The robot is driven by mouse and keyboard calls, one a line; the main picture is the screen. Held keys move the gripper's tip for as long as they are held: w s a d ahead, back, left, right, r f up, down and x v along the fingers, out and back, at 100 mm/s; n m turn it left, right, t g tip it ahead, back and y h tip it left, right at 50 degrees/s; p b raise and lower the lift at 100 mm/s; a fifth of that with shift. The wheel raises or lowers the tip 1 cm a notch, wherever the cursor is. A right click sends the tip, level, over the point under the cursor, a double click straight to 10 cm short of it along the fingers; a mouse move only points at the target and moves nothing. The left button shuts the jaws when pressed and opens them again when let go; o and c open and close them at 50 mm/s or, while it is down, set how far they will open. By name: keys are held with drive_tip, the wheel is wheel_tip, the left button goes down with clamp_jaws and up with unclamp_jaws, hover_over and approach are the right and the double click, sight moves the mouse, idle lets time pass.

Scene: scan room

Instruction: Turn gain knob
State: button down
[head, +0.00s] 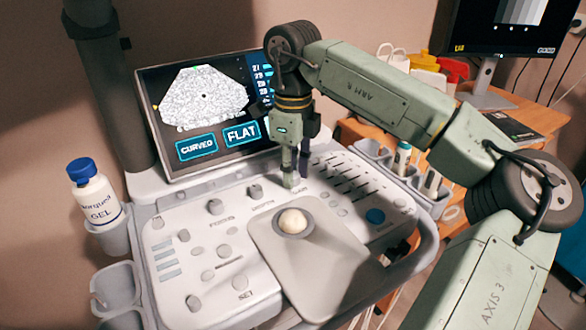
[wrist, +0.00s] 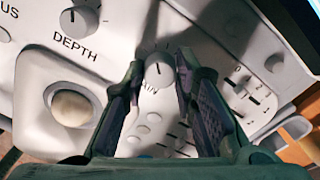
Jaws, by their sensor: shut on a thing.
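The gain knob (wrist: 157,76) is a pale round knob with a dark pointer line, on the ultrasound console's sloping panel. Its label is partly covered, with "AIN" readable below it. My gripper (wrist: 160,62) points down at the panel with one finger on each side of the knob, shut on it. In the head view my gripper (head: 291,180) stands over the panel below the screen, and its fingers largely hide the knob.
The depth knob (wrist: 79,20) and the trackball (wrist: 72,108) lie to the left in the wrist view. Sliders (wrist: 245,90) lie to the right. The screen (head: 205,100) rises close behind my gripper. A gel bottle (head: 93,192) stands at the console's left.

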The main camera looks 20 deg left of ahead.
drive_tip(key=c, duration=1.3)
unclamp_jaws()
drive_tip(key=shift+r, duration=0.1)
wheel_tip(320, 180, up, 12)
